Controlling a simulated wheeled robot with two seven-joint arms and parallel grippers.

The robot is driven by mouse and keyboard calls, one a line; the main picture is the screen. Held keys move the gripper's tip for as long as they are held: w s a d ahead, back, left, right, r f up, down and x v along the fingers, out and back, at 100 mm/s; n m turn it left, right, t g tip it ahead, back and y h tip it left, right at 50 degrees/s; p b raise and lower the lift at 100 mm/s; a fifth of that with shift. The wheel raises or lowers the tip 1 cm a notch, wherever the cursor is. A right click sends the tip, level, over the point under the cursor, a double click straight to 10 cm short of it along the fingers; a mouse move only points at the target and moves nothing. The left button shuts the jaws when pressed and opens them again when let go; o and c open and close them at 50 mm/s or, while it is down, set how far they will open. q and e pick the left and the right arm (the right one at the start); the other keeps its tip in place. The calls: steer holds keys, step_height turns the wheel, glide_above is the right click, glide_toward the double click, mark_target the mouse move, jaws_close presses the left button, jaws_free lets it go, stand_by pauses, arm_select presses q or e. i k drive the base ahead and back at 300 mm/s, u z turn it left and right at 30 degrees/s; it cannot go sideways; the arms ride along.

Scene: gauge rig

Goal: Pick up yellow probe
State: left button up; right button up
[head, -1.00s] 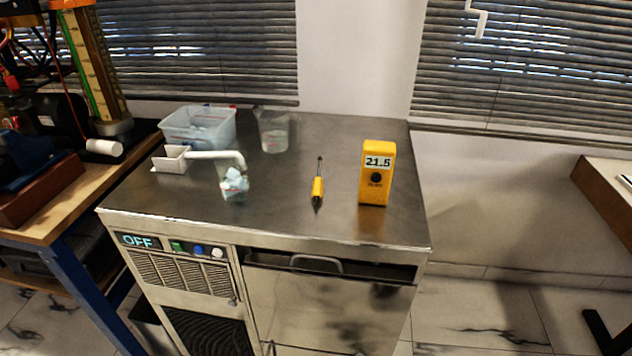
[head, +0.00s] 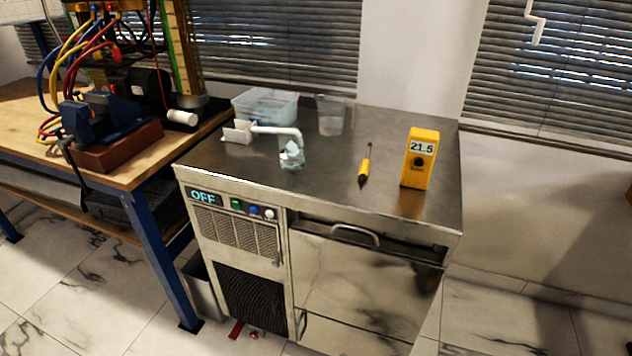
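The yellow probe (head: 364,168) lies on the steel top of the cabinet (head: 330,185), right of its middle, with a dark tip toward the front edge and a thin dark end toward the back. A yellow meter (head: 419,159) reading 21.5 stands upright just right of the probe, apart from it. Neither of my grippers is in view.
A wooden bench (head: 150,172) with a blue vise and cables stands at left. Marble floor (head: 80,300) is open in front.

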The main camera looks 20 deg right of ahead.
mark_target(363, 171)
steer(key=u, duration=0.65)
steer(key=k, duration=0.9)
steer(key=u, duration=0.5)
steer(key=i, duration=1.65)
steer(key=z, duration=1.65)
steer(key=i, duration=0.7)
steer(key=z, duration=0.9)
